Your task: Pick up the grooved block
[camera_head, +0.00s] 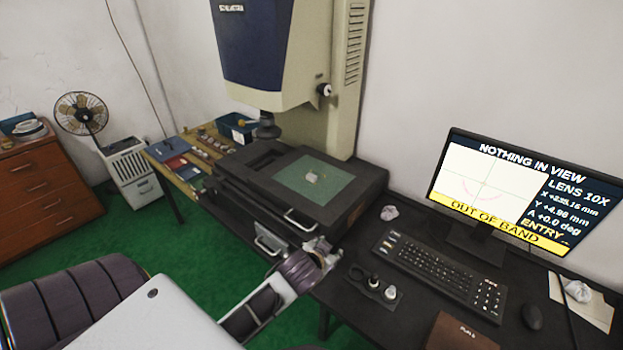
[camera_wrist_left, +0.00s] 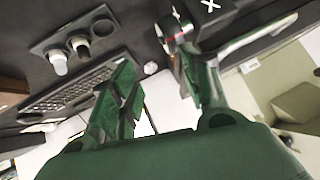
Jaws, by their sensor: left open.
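A small pale block (camera_head: 312,177) lies on the green glass plate (camera_head: 285,185) of the measuring machine's stage; it is too small to make out a groove. My left gripper (camera_head: 322,252) is just off the front right corner of the stage, apart from the pale block. In the left wrist view its two green fingers (camera_wrist_left: 163,85) stand apart, with no block seen held between them. A small metallic and red item (camera_wrist_left: 176,36) shows near the right finger's tip; I cannot tell what it is. My right gripper is not in view.
A black holder with round pieces (camera_head: 374,284), a keyboard (camera_head: 437,262), a monitor (camera_head: 510,190) and a mouse (camera_head: 532,316) stand on the dark table right of the gripper. A metal handle (camera_head: 300,220) juts from the stage front. A brown box (camera_head: 462,332) is nearer.

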